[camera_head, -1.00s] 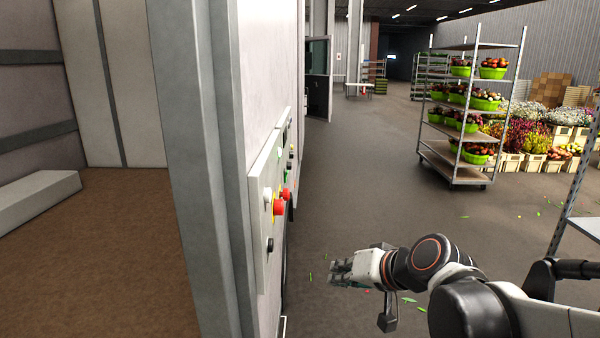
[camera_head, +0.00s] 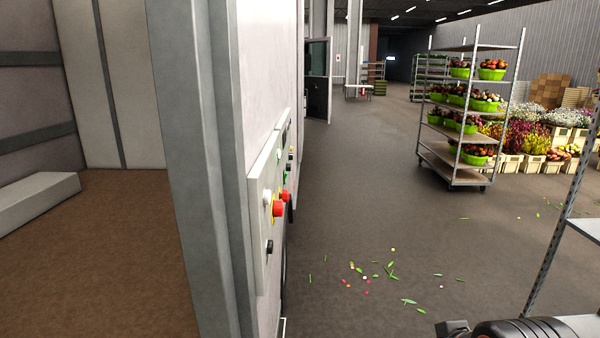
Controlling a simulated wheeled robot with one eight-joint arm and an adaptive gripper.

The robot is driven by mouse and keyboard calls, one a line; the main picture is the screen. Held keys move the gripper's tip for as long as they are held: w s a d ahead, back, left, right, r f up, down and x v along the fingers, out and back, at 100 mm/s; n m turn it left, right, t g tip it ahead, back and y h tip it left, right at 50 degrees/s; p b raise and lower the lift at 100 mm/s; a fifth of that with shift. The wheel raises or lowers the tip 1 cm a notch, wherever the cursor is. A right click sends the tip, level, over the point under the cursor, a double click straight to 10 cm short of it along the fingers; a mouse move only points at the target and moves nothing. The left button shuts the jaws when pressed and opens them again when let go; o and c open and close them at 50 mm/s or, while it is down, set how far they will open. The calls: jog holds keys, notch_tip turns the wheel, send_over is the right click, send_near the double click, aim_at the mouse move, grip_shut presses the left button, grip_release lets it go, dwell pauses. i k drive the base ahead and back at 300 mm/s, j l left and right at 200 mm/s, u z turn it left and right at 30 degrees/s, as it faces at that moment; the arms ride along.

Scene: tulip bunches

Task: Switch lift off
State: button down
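The control panel (camera_head: 259,226) is a pale box on the side wall of the lift or truck body, left of the middle. The panel is seen at a steep angle, so labels cannot be read. My gripper is out of view. Only a dark part of my arm shows at the bottom right edge, well away from the panel.
A wheeled rack (camera_head: 468,120) with green flower pots stands at the back right. Crates of flowers (camera_head: 519,136) are behind it. A metal shelf post (camera_head: 560,230) is close at the right. The floor between is clear except for scattered leaves and petals (camera_head: 368,275).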

aim_at(278, 204)
jog(key=i+l+u, duration=0.2)
jog(key=u, duration=0.25)
jog(key=i+l+u, duration=0.1)
jog(key=l+u, duration=0.2)
jog(key=u, duration=0.2)
jog(key=i+l+z, duration=0.15)
jog(key=i+l, duration=0.15)
jog(key=k+j+u, duration=0.15)
jog(key=k+j, duration=0.15)
